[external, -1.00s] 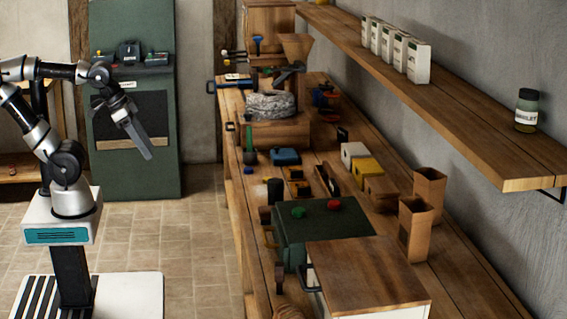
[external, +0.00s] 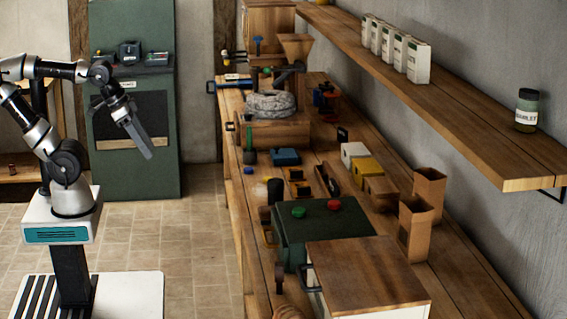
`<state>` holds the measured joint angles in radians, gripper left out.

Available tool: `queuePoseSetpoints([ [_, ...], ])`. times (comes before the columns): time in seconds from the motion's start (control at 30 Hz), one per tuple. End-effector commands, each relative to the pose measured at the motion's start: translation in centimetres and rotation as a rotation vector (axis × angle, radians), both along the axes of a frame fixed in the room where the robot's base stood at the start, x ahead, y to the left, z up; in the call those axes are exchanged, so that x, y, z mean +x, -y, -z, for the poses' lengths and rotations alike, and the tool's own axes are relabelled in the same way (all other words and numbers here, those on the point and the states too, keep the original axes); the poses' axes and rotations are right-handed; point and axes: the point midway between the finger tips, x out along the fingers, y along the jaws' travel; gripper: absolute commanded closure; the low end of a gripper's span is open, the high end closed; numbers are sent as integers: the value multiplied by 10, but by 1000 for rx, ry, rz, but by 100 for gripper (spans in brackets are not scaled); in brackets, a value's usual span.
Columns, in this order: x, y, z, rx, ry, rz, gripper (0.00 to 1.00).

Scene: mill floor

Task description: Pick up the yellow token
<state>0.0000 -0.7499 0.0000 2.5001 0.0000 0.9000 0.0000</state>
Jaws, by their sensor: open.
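My gripper (external: 140,140) hangs at the left, pointing down in front of the green cabinet. It is open and empty, well away from the workbench (external: 455,290). A small pale yellow spot (external: 265,180) shows on the bench beside a dark cylinder (external: 275,190). It may be the yellow token, but it is too small and partly hidden to be sure. A small blue piece (external: 248,170) lies just left of it.
A green box (external: 330,235) with a green and a red knob stands on the bench, behind a wooden-topped box (external: 365,275). Tiled floor is clear between me and the bench.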

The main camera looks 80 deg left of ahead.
Motion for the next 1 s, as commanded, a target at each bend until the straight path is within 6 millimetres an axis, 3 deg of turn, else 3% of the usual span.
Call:
queuePoseSetpoints([
  [0.27, 8, -3, -4, 3, -3, -6, 49],
  [0.37, 32, -12, -12, 7, -14, -23, 49],
  [0.47, 75, -30, -23, 15, -32, -46, 49],
  [0.6, 148, -73, -27, 21, -55, -82, 49],
  [0.73, 212, -126, -13, 17, -73, -116, 49],
  [0.9, 280, -208, 28, 6, -92, -156, 49],
  [1.0, 304, -250, 54, -1, -96, -175, 49],
])
